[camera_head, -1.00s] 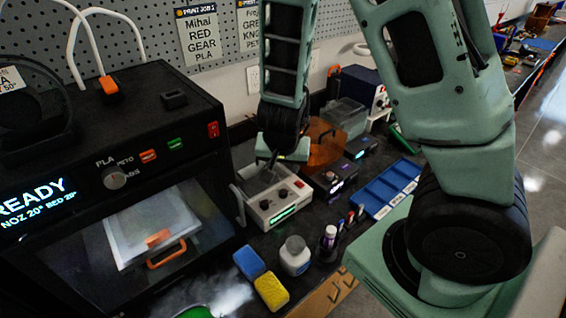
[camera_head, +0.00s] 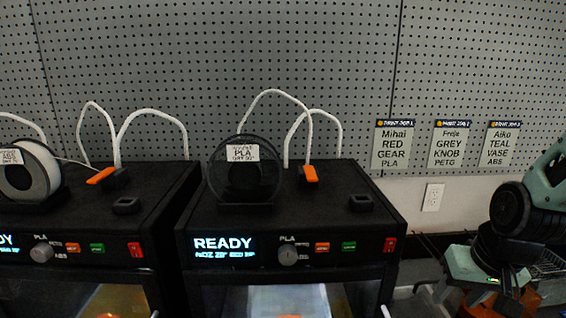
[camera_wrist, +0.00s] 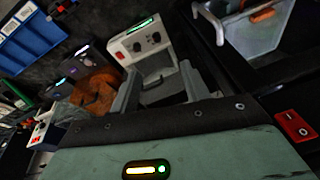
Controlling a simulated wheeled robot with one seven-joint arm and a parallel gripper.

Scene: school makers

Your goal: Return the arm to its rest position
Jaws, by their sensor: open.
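My arm shows at the right edge of the head view, as teal links and black joints bent above the bench. The end of my arm is partly cut off and dark there, so its fingers are not clear. In the wrist view my gripper (camera_wrist: 160,82) shows two grey fingers spread apart, with nothing held between them. A pale box with black knobs and a green display (camera_wrist: 138,42) lies beyond the fingertips, and I cannot tell whether they touch it.
Two black printers stand side by side; the nearer one (camera_head: 375,215) reads READY. A black spool (camera_head: 222,190) sits on it. A pegboard (camera_head: 300,60) with job cards is behind. In the wrist view are a blue tray (camera_wrist: 30,50) and an orange translucent object (camera_wrist: 95,92).

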